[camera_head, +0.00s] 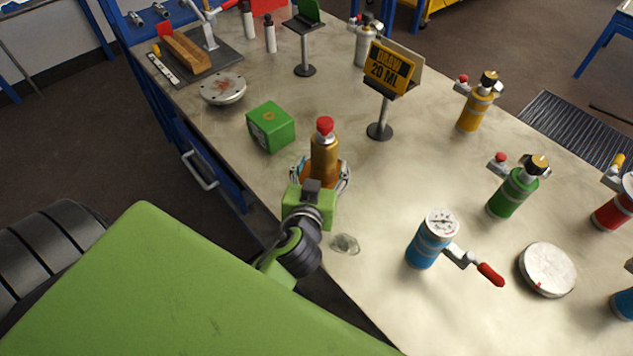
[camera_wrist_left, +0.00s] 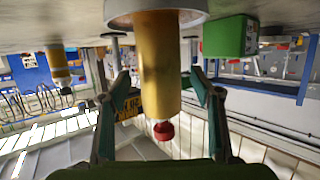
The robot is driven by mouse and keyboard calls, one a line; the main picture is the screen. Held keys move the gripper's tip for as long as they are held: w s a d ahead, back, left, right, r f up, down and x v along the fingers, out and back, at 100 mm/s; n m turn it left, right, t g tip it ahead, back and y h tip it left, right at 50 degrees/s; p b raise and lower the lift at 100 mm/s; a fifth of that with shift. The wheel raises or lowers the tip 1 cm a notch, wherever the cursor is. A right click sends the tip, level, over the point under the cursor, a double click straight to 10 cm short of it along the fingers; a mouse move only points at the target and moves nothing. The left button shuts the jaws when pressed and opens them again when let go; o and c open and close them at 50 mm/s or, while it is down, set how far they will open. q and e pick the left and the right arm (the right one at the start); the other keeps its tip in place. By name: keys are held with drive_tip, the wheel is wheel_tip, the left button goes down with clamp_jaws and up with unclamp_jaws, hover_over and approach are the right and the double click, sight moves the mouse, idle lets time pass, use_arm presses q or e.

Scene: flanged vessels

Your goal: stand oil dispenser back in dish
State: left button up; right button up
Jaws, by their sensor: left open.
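The oil dispenser (camera_head: 324,157) is an amber bottle with a red cap, upright near the table's left edge. In the left wrist view, which is upside down, the dispenser (camera_wrist_left: 160,65) has its base at a pale round dish (camera_wrist_left: 118,14); whether it is fully seated I cannot tell. The dish is mostly hidden by the gripper and bottle in the head view.
A green box (camera_head: 270,127) stands just left of the dispenser. A sign on a stand (camera_head: 389,72) is behind it to the right. A blue canister with a red-handled crank (camera_head: 430,240) stands to the right.

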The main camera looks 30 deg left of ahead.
use_arm(q)
drive_tip(key=b+v, duration=0.1)
drive_tip(key=v, duration=0.7)
idle(0.4)
